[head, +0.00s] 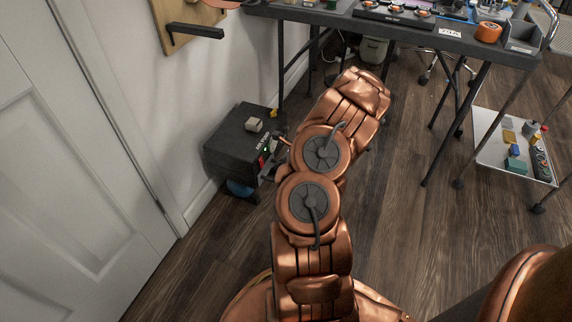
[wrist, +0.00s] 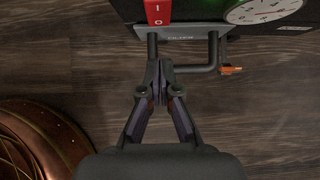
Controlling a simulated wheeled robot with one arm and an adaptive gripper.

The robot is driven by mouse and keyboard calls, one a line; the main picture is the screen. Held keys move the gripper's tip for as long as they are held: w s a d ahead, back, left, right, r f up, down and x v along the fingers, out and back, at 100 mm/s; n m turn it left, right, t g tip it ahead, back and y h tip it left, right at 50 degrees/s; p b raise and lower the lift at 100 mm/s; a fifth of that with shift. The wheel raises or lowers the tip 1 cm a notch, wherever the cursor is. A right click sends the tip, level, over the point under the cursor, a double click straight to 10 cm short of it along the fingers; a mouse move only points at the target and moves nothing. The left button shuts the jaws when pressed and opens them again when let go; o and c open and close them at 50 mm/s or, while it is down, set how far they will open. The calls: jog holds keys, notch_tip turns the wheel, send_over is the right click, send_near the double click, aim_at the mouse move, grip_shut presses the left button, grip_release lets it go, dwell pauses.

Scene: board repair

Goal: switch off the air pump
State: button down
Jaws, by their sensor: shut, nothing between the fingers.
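The air pump is a black box (head: 235,142) on the floor by the wall, left of my arm in the head view. A red rocker switch (wrist: 157,12), marked I above and O below, shows at the top edge of the wrist view; which side is pressed I cannot tell. A round white gauge (wrist: 265,9) with green light around it sits right of the switch. My gripper (wrist: 160,66) is shut and empty, its tips just below the switch in the picture and apart from it. In the head view my arm hides most of it.
A grey bracket and bent pipe (wrist: 214,50) with an orange fitting (wrist: 231,70) lie close to my fingertips. A workbench (head: 400,23) stands behind, a white low shelf (head: 488,158) at right. A door (head: 70,170) is at left. Wooden floor lies clear between.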

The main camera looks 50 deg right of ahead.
jog(key=shift+w+a+f+b, duration=0.15)
jog(key=shift+w+a+b, duration=0.1)
jog(key=shift+w, duration=0.45)
jog(key=shift+w+a+f+b, duration=0.15)
jog(key=shift+w+f+b, duration=0.1)
jog(key=shift+w, duration=0.4)
jog(key=shift+w+a+f+b, duration=0.1)
jog(key=shift+w+a+b, duration=0.15)
jog(key=shift+w, duration=0.45)
jog(key=shift+w, duration=0.1)
jog(key=shift+r, duration=0.2)
jog(key=shift+w+r+p, duration=0.1)
jog(key=shift+r+p, duration=0.6)
jog(key=shift+p, duration=0.4)
jog(key=p, duration=0.6)
send_near(262, 164)
jog(key=s+d+r, duration=0.2)
jog(key=s+r, duration=0.1)
jog(key=s, duration=0.3)
